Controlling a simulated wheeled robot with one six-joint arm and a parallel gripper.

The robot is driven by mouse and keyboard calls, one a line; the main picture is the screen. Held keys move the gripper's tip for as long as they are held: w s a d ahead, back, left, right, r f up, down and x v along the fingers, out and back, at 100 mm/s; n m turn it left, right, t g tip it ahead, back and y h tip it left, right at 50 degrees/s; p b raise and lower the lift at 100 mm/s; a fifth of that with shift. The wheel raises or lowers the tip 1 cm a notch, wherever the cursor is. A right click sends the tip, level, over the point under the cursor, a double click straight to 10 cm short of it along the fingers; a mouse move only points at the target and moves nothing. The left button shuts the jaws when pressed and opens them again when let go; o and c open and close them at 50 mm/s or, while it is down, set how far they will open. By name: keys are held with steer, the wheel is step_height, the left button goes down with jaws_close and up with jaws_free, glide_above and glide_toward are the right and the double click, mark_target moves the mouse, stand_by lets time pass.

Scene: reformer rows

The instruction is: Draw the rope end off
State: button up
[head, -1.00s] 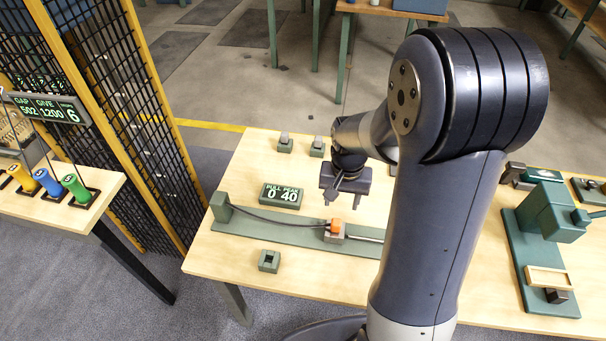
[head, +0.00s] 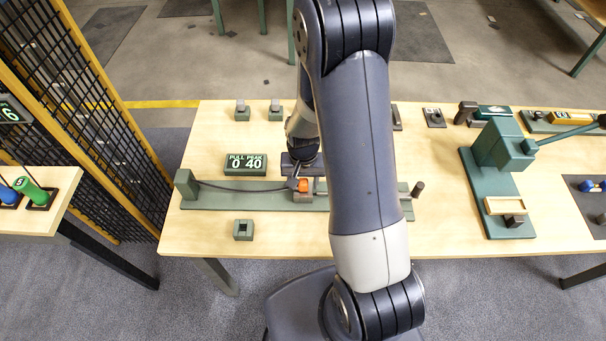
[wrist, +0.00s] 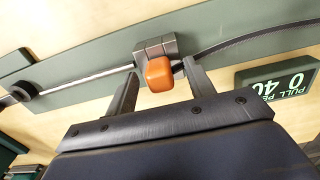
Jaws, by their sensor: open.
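A dark rope (head: 235,188) runs from a green post (head: 187,184) at the left of a long green rail (head: 255,201) to a grey block with an orange piece (head: 304,185). In the wrist view the rope (wrist: 240,39) enters the grey block (wrist: 157,48) from the right. The orange piece (wrist: 159,75) sits at the block's near side. My gripper (head: 298,174) is over this spot, its fingertips partly hidden in the head view. In the wrist view my gripper (wrist: 160,72) is open, one finger on each side of the orange piece; contact is unclear.
A display (head: 246,164) reading PULL 0, PEAK 40 stands behind the rail. A small green socket block (head: 243,230) sits in front. A thin pale rod (wrist: 85,84) leads from the grey block the other way. A green press (head: 498,155) stands at the right.

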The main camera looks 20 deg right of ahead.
mark_target(303, 181)
steer(key=shift+c, duration=0.3)
jaws_close()
steer(key=shift+r+p, duration=1.85)
steer(key=shift+r, duration=0.9)
